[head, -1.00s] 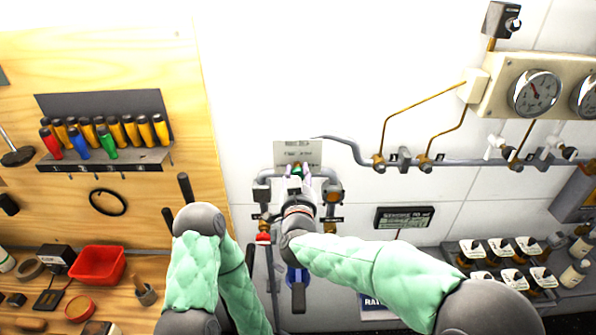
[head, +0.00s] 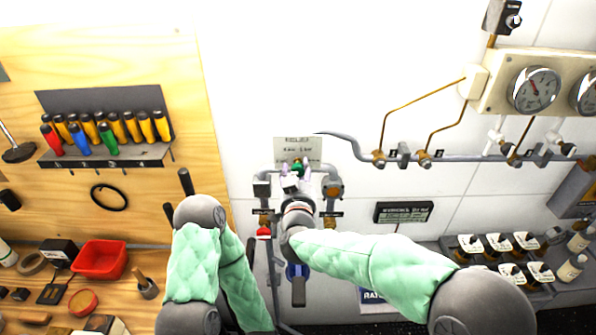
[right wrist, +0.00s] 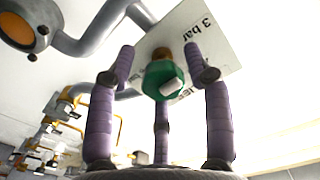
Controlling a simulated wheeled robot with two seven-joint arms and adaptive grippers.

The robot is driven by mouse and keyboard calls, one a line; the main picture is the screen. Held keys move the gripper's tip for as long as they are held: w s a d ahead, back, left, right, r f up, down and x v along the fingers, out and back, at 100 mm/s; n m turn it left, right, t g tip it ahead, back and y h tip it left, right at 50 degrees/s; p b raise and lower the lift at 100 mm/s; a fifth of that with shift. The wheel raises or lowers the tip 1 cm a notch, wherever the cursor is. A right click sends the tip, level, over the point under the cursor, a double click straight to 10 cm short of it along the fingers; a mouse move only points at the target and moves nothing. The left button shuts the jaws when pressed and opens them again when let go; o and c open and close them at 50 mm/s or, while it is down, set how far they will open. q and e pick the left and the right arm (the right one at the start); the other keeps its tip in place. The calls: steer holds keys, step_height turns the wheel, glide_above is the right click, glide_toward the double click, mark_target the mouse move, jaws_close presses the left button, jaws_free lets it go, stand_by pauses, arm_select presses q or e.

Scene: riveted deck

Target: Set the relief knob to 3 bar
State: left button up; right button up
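The green relief knob (head: 298,165) sits on the pipework in front of a pale label plate (head: 312,147). In the right wrist view the green knob (right wrist: 160,82) has a white mark on its face, and the plate (right wrist: 208,42) behind it reads "3 bar" at one edge. My right gripper (head: 297,178) is in front of the knob. In the right wrist view its purple fingers (right wrist: 160,72) stand spread around the knob, with gaps visible at the sides. My left arm's padded links show at lower left; its gripper is not seen.
Grey pipes (head: 345,152) and a red-handled valve (head: 263,232) surround the knob. A gauge panel (head: 497,88) is at upper right. A tool rack (head: 105,158) and red bin (head: 101,259) are at left.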

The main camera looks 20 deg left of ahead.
steer(key=shift+r, duration=0.15)
steer(key=shift+s+d, duration=0.1)
steer(key=shift+s, duration=0.1)
steer(key=v, duration=1.1)
steer(key=shift+s, duration=0.25)
steer(key=shift+d, duration=0.1)
